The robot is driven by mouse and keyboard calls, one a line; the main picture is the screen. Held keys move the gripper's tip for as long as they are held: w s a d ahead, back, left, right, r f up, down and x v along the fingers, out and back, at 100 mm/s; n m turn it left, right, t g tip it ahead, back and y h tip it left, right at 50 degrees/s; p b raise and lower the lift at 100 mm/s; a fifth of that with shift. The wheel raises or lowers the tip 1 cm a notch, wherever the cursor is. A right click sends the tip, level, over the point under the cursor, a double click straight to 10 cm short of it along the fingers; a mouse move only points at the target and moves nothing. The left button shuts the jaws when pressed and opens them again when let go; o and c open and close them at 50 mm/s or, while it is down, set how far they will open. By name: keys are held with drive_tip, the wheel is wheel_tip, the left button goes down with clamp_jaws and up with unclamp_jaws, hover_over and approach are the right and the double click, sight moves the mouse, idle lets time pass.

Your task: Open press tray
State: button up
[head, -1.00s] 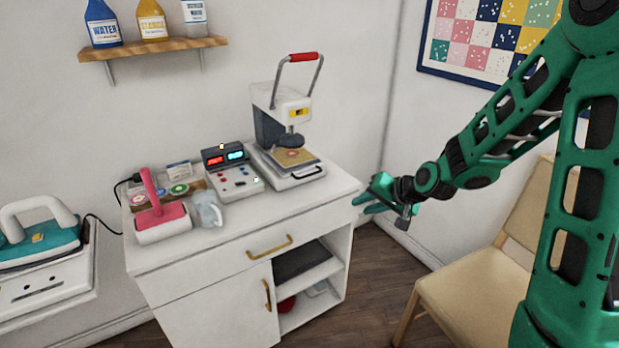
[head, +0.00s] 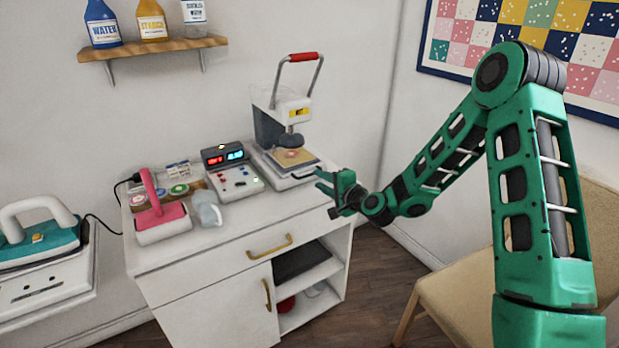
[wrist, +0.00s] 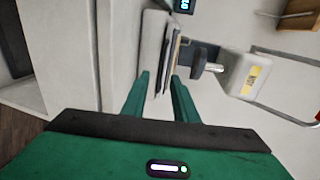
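The white press (head: 290,108) with a red-topped lever stands on the right part of the cabinet top. Its tray (head: 310,166) is at the base, carrying a tan patch (head: 291,157), with a dark handle (head: 303,178) along its front edge. My gripper (head: 321,181) is open just right of the tray's front, level with the cabinet's right edge. In the wrist view the two green fingers (wrist: 159,78) are apart, pointing at the tray's edge (wrist: 168,62). I cannot tell whether a finger touches the handle.
A control box (head: 232,172) with lit displays stands left of the press. A clear jug (head: 207,208) and a pink-handled tool (head: 160,218) are further left. The white cabinet (head: 210,300) has an open shelf below. A tan chair (head: 450,300) is at the right.

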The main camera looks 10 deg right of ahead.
sight(311, 175)
drive_tip(key=x, duration=0.7)
clamp_jaws()
drive_tip(key=shift+s+f, duration=0.1)
drive_tip(key=shift+f, duration=0.05)
